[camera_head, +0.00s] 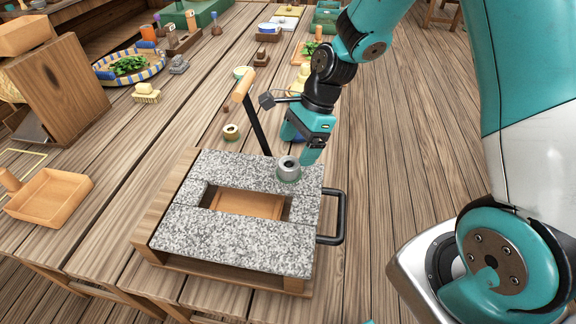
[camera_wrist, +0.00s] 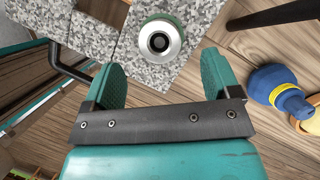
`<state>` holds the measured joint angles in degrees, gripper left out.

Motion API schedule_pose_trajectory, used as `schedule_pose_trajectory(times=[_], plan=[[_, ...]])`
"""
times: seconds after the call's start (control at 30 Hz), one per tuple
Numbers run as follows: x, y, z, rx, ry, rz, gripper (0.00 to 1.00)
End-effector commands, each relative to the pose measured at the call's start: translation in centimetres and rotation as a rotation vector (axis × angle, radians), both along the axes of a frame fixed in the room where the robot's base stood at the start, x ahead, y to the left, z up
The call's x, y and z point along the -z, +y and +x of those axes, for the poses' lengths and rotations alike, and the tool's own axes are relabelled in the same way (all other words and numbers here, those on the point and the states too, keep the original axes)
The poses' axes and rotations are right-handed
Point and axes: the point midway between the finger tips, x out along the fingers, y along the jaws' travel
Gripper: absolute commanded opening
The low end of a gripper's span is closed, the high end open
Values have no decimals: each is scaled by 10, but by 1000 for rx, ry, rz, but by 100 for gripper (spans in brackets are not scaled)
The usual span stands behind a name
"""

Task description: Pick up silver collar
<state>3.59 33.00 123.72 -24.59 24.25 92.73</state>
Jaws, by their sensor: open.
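The silver collar (camera_head: 289,167) is a short metal ring with a dark hole and a green base. It sits upright on the speckled granite block (camera_head: 235,240), near its far right corner. In the wrist view the collar (camera_wrist: 160,40) lies ahead of the fingertips, roughly centred between them. My gripper (camera_head: 300,150) is open and empty, just above and behind the collar. In the wrist view my gripper (camera_wrist: 160,75) shows its two teal fingers spread apart, not touching the collar.
A black rod with a wooden handle (camera_head: 243,86) rises behind the block. A black side handle (camera_head: 340,218) juts out right. A blue bottle (camera_wrist: 280,90) stands near the gripper. A small brass-coloured ring (camera_head: 231,132) and a wooden tray (camera_head: 48,197) lie left.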

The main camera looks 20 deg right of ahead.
Motion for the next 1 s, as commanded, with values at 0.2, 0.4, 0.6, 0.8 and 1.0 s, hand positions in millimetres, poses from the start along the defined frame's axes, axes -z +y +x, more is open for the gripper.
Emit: schedule_pose_trajectory(times=[0.2, 0.4, 0.6, 0.8, 1.0], plan=[[14, 6, -1, -1, 3, 0, 83], [42, 17, -2, -2, 3, 1, 83], [54, 21, -1, 1, -2, 0, 83], [55, 21, -1, 1, -2, 0, 76], [54, 21, -1, 1, -2, 0, 30]])
